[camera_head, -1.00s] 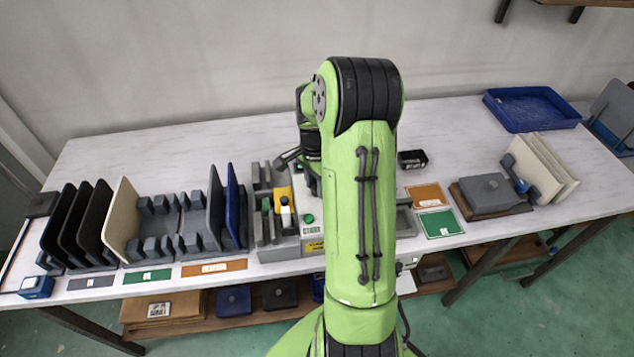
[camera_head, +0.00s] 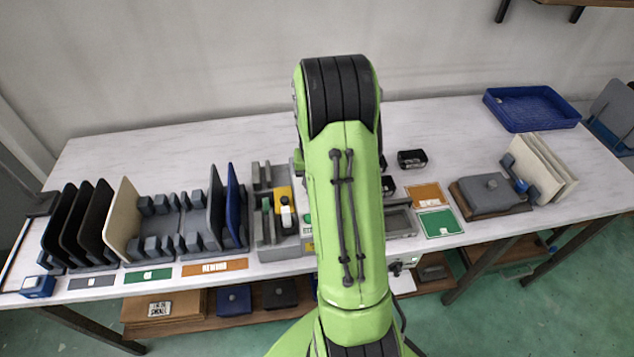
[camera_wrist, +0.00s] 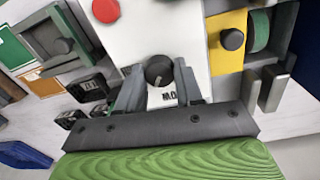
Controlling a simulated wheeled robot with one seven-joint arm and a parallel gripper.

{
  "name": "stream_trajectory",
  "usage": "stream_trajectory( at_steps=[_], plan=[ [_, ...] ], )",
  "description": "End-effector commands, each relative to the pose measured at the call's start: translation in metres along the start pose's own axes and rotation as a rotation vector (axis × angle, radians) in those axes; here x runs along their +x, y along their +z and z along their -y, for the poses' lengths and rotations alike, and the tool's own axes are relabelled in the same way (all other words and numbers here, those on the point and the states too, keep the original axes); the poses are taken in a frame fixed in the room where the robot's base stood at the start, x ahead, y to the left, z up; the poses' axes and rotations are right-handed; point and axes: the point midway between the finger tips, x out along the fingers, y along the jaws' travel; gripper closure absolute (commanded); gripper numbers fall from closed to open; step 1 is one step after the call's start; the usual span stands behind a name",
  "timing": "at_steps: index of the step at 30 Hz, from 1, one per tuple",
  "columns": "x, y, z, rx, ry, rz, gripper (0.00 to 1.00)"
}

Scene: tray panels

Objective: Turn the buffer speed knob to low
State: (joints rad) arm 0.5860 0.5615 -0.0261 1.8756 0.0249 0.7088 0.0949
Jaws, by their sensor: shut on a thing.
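In the wrist view, a dark round knob (camera_wrist: 158,70) stands on a white panel (camera_wrist: 160,28). I take it to be the buffer speed knob. Printed lettering, partly covered and seen upside down, lies beside it. My gripper (camera_wrist: 158,80) has its two grey fingers on either side of this knob and is shut on it. The knob's pointer direction is hard to make out. In the head view my green arm hides the gripper and this knob.
A red button (camera_wrist: 105,10) is on the same panel. A yellow block with another dark knob (camera_wrist: 232,39) is close on the right. Small black blocks (camera_wrist: 90,86) are at the left. In the head view, a grey rack with upright panels (camera_head: 180,225) stands left of my arm.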

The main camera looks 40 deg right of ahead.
Motion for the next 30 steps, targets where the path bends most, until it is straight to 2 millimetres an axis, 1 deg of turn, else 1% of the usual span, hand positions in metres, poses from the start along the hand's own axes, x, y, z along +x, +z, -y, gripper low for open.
stream_trajectory(
  at_steps=[9, 15, 21, 30],
  plan=[
    [-0.0007, -0.0004, 0.0, -0.289, 0.001, -0.013, 0.95],
    [-0.0008, -0.0005, -0.0001, -0.435, 0.001, -0.018, 0.95],
    [-0.0009, -0.0006, -0.0002, -0.536, 0.001, -0.022, 0.95],
    [-0.0009, -0.0006, -0.0002, -0.602, 0.001, -0.025, 0.95]
  ],
)
